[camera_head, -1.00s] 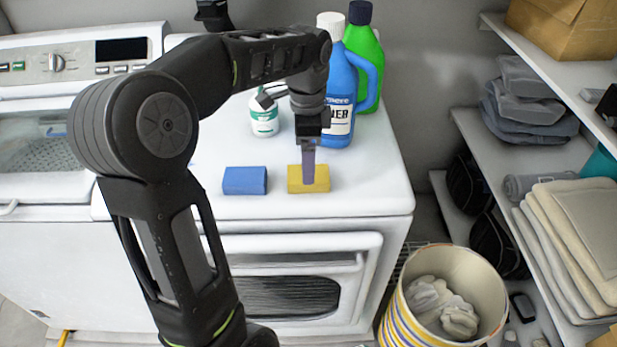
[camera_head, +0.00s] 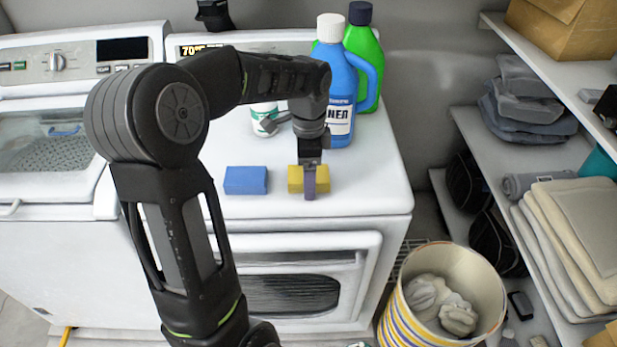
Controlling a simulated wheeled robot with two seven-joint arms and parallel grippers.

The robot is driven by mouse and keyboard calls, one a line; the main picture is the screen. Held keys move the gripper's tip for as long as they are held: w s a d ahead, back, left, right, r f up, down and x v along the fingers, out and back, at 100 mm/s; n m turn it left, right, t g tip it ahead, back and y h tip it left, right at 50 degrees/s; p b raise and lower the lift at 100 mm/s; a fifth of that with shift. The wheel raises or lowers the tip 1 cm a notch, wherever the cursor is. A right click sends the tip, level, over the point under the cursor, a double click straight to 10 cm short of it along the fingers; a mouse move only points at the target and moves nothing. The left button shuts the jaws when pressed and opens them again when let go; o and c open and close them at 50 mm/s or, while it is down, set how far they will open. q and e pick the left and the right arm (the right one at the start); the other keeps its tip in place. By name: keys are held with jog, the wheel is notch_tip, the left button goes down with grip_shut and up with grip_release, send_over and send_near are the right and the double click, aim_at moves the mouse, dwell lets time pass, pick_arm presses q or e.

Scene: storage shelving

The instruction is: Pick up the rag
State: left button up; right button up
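A yellow block-shaped cloth or sponge (camera_head: 295,180) lies on the white top of the machine (camera_head: 345,203) near its front edge. A similar blue one (camera_head: 246,180) lies to its left. I cannot tell which of them, if either, is the rag. My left gripper (camera_head: 310,195) points down at the yellow piece, with a finger in front of it that hides part of its middle. The finger is seen edge-on, so its opening and any contact are unclear. Crumpled pale cloths (camera_head: 440,303) lie in a striped bin on the floor. My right gripper is not in view.
A blue bottle (camera_head: 342,85), a green bottle (camera_head: 366,60) and a white-green container (camera_head: 264,118) stand behind the gripper. Shelves with folded grey cloths (camera_head: 522,105) and beige towels (camera_head: 570,240) line the right. The striped bin (camera_head: 398,318) stands at front right.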

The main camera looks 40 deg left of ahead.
pick_arm(q)
jog(key=c, duration=1.4)
jog(key=shift+r, duration=0.1)
notch_tip(320, 180, up, 10)
jog(key=shift+f+b, duration=0.1)
jog(key=shift+b, duration=0.4)
dwell(0.5)
